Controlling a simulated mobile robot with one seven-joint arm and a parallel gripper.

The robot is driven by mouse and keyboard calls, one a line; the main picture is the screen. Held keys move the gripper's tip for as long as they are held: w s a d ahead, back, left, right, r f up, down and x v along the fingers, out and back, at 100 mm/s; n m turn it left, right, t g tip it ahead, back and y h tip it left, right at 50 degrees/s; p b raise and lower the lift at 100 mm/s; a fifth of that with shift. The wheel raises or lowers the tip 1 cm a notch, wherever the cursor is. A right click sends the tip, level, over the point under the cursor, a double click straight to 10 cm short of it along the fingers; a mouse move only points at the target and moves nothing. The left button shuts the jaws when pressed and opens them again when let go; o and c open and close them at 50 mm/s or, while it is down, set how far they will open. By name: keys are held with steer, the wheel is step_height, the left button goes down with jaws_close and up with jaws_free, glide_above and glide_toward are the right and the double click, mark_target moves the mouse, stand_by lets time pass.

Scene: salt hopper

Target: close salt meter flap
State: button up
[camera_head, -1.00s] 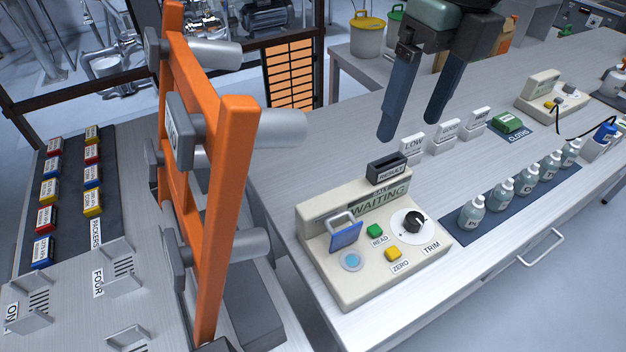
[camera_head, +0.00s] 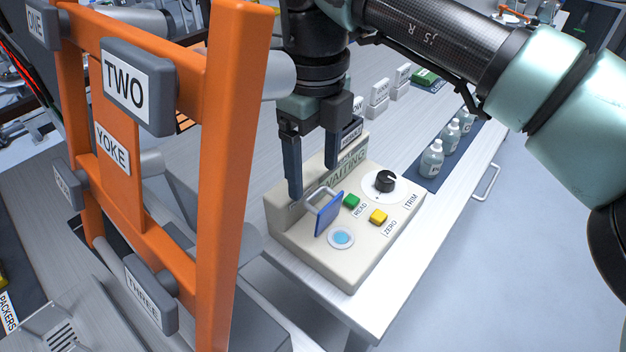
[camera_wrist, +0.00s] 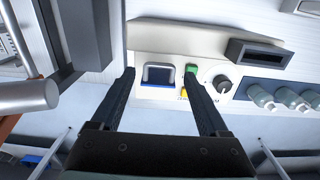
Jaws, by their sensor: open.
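The salt meter (camera_head: 375,243) is a cream box on the bench, with a display reading WAITING. Its blue flap (camera_head: 329,214) with a metal loop handle (camera_head: 322,197) stands raised behind the round blue-lit well (camera_head: 341,238). In the wrist view the flap (camera_wrist: 158,76) lies between my fingers in the picture. My gripper (camera_head: 314,165) is open and empty, fingers pointing down at the back of the meter near the handle. I cannot tell whether a finger touches the meter. The green READ button (camera_head: 351,201), yellow ZERO button (camera_head: 378,216) and TRIM knob (camera_head: 385,181) are uncovered.
The orange yoke frame (camera_head: 225,150) stands close left of the meter. White bottles (camera_head: 432,160) stand in a row on a blue mat to the right. Small label stands (camera_head: 379,93) are behind. The bench's front right edge is bare.

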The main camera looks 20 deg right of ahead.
steer(key=shift+f, duration=1.5)
steer(key=shift+c, duration=0.3)
